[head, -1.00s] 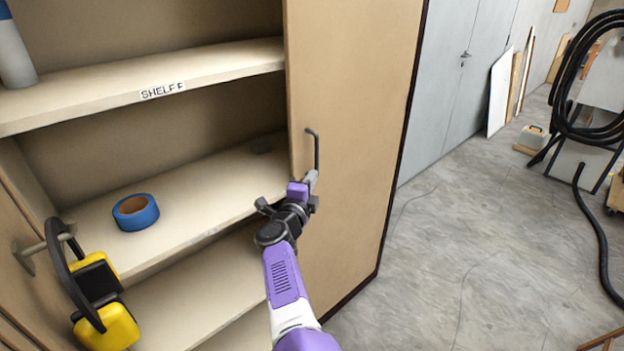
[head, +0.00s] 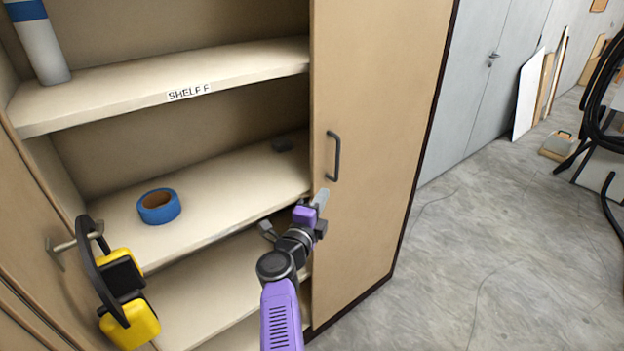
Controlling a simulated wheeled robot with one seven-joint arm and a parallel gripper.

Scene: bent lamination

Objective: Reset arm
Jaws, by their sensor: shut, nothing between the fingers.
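My gripper (head: 320,198) is at the end of my purple and black arm, in front of the open cupboard. Its fingers are shut with nothing between them. They are a little below the dark handle (head: 333,156) of the right cupboard door (head: 380,120) and look apart from it. The arm reaches up from the bottom middle of the head view and hides part of the lower shelves and the door's lower left edge.
A blue tape roll (head: 159,206) lies on the middle shelf (head: 235,195). Yellow and black ear muffs (head: 128,305) hang from the left door's handle (head: 62,245). A white and blue cylinder (head: 38,45) stands on the upper shelf (head: 120,95). The floor (head: 470,240) at right is mostly clear.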

